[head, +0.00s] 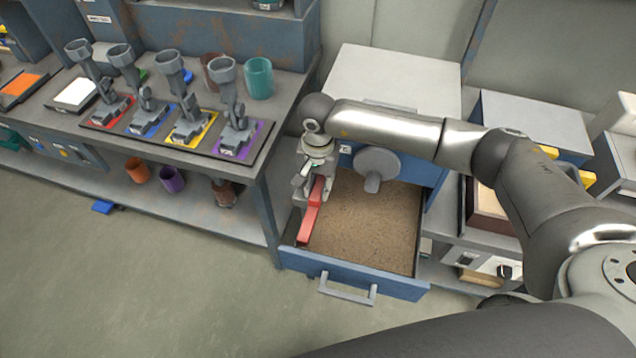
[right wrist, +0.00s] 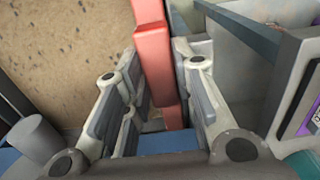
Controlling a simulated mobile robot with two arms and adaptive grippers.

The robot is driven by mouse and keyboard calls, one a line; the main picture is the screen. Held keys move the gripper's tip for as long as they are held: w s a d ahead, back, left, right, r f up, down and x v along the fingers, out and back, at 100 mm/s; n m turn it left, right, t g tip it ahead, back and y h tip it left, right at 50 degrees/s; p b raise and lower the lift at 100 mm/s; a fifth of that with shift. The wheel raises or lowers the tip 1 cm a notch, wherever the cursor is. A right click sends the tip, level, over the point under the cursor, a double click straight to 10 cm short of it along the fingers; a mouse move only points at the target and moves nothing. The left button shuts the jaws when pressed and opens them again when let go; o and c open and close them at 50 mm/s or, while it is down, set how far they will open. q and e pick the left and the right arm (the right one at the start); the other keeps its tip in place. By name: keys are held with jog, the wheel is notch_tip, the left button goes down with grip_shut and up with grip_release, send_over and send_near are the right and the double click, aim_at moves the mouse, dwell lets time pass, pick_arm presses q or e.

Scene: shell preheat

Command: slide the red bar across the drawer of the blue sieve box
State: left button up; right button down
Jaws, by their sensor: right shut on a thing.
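The red bar (head: 309,222) lies lengthwise along the left side of the open drawer (head: 350,276) of the blue sieve box (head: 392,77). The drawer holds a bed of brown sand (head: 385,225). My right gripper (head: 317,188) is at the bar's rear part. In the right wrist view the red bar (right wrist: 153,55) runs between the two fingers of my right gripper (right wrist: 168,108), which are shut on it. My left gripper is not in view.
A grey knob (head: 375,165) sticks out above the drawer's back. A workbench (head: 262,150) with several grey stands and cups is close on the left. Open floor (head: 150,290) lies in front. A second box (head: 530,125) stands on the right.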

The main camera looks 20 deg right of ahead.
jog(key=s+d, duration=0.1)
jog(key=d, duration=0.1)
jog(key=s+d, duration=0.1)
jog(key=d, duration=0.1)
jog(key=shift+s, duration=0.35)
jog(key=c, duration=1.2)
grip_release()
jog(key=shift+r, duration=0.1)
notch_tip(320, 180, up, 12)
jog(key=shift+c, duration=0.4)
